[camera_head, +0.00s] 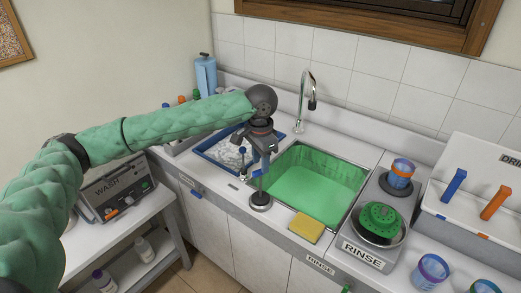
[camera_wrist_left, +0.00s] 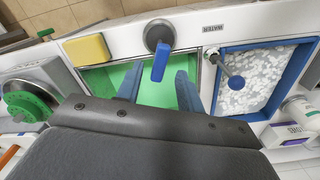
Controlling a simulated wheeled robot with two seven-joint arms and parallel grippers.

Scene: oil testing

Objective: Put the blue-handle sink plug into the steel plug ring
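The blue-handle sink plug (camera_wrist_left: 160,60) stands on the counter's front edge beside the sink, its blue handle pointing up. Its round dark base (camera_head: 261,201) shows in the head view, below my left gripper. The steel plug ring (camera_wrist_left: 158,25) appears as a grey rim around that base; I cannot tell whether the plug is fully seated. My left gripper (camera_head: 256,174) is above the plug, its two blue-grey fingers (camera_wrist_left: 158,88) spread apart. In the left wrist view the handle lies just beyond the gap between them, with nothing gripped. My right gripper is out of view.
The green-filled sink (camera_head: 315,190) lies right of the plug, with a yellow sponge (camera_head: 306,227) at its front edge. A blue-rimmed tray (camera_head: 215,152) of white pieces and a blue-knobbed lever (camera_head: 243,152) are to the left. The faucet (camera_head: 305,95) stands behind.

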